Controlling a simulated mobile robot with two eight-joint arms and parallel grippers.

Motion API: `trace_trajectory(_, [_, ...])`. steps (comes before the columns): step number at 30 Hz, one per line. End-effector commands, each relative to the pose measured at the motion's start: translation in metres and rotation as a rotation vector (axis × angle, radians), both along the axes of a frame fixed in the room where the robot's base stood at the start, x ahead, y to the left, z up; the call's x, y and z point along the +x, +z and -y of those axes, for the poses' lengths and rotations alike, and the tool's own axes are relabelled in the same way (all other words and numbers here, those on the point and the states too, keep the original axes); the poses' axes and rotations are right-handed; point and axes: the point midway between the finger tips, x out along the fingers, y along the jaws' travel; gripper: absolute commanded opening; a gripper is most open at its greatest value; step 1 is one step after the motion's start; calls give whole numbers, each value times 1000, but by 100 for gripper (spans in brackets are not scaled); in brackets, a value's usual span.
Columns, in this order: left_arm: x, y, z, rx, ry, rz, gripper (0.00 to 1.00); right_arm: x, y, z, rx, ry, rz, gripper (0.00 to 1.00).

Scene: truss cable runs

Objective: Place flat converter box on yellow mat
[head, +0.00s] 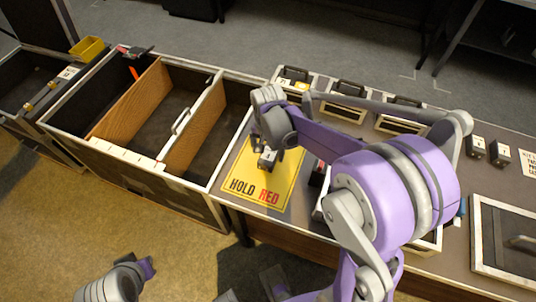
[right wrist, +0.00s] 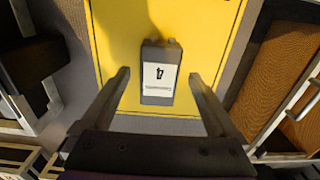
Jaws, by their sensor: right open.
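The yellow mat (head: 262,178) lies on the bench top, with "HOLD RED" at its near edge. It also fills much of the right wrist view (right wrist: 115,35). A small dark grey box (right wrist: 160,98) with a white label reading 4 appears on the mat; it fits the converter box. In the head view the box (head: 267,158) is partly covered by my right gripper (head: 268,146). In the right wrist view my right gripper (right wrist: 160,76) is open, one finger on each side of the box, with gaps. My left gripper (head: 147,268) is low at the left; its jaws are unclear.
An open case (head: 205,130) with wooden dividers stands left of the mat. Several handled units (head: 345,107) line the bench's back. Two small dark boxes (head: 488,150) sit at the right, near a framed panel (head: 505,240). My right arm hides part of the bench.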

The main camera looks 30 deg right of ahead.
Motion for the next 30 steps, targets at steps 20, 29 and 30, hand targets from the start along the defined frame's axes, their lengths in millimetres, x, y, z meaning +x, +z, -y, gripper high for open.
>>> trace_trajectory(20, [2, 11, 0, 0, 0, 4, 0, -20, 96, -10, -8, 94, 48, 95])
trace_trajectory(29, [2, 11, 0, 0, 0, 4, 0, -107, 89, -44, -92, 546, 277, 95])
trace_trajectory(30, [2, 11, 0, 0, 0, 4, 0, -118, 85, -47, -108, 603, 304, 95])
